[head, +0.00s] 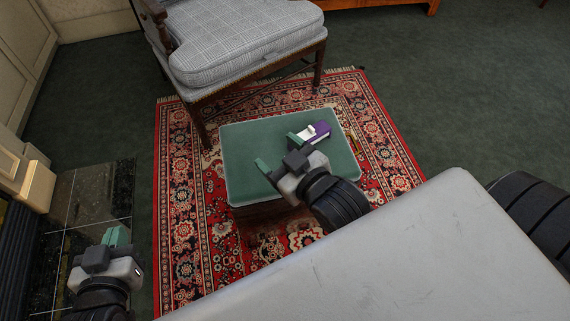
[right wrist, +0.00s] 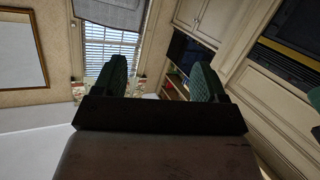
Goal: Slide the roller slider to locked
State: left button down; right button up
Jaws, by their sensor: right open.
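The roller slider (head: 321,129), a small purple piece with a white part, lies on the green top of a low stool (head: 240,140) in the head view. Its setting is too small to tell. My right gripper (head: 279,152) is over the stool top, just left of and nearer than the slider, with its green fingers spread and nothing between them. In the right wrist view its two fingers (right wrist: 159,80) stand apart, and the slider is not in that view. My left gripper (head: 115,237) is low at the left, away from the stool; its finger gap cannot be made out.
A checked chair (head: 240,45) stands just behind the stool, its legs close to the stool's far left corner. A red patterned rug (head: 180,215) lies under the stool. A hearth (head: 95,195) is at the left. Green carpet (head: 450,90) is clear at the right.

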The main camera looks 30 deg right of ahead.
aim_at(308, 133)
jog(key=l+z, duration=0.1)
jog(key=z, duration=0.85)
